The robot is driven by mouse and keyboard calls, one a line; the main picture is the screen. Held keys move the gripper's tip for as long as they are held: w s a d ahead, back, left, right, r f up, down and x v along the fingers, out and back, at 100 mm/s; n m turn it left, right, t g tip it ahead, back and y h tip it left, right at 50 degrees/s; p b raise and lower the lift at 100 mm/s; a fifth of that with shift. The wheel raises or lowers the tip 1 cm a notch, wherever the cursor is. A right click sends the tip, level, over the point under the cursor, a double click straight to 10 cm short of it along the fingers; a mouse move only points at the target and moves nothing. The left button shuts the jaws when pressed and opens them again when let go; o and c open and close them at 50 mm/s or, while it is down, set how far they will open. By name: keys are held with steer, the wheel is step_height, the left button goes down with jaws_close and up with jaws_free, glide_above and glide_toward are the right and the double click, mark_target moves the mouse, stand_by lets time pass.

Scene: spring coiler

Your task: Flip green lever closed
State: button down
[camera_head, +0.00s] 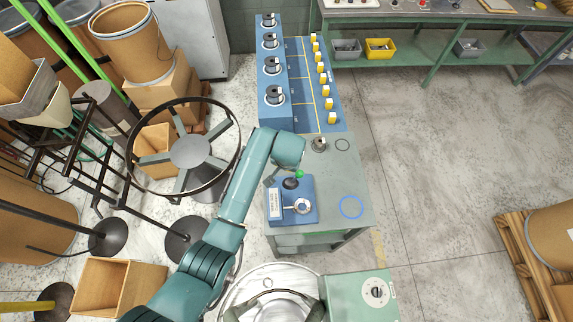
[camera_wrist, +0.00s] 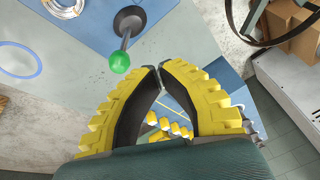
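The green lever has a round green knob (camera_head: 299,174) on a short rod with a dark round base, fixed to a blue plate (camera_head: 309,216) on the grey-green table. In the wrist view the lever's green knob (camera_wrist: 120,62) stands just beyond and left of my fingertips. Its rod runs up the picture to the dark base. My gripper (camera_wrist: 157,68) has yellow ridged fingers with black pads. In the head view my arm's end hangs over the table beside the lever, and the fingers are mostly hidden.
A silver ring-shaped part (camera_head: 302,206) sits on the blue plate, in front of the lever. A blue ring (camera_head: 351,207) lies on the table to the right. Behind stands a blue rack (camera_head: 304,86) with yellow blocks. A round-framed reel (camera_head: 191,153) stands left of my arm.

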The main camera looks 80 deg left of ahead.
steer(key=v, duration=0.5)
steer(key=shift+w+d+r, duration=0.15)
steer(key=shift+d+r, duration=0.1)
steer(key=shift+r, duration=0.1)
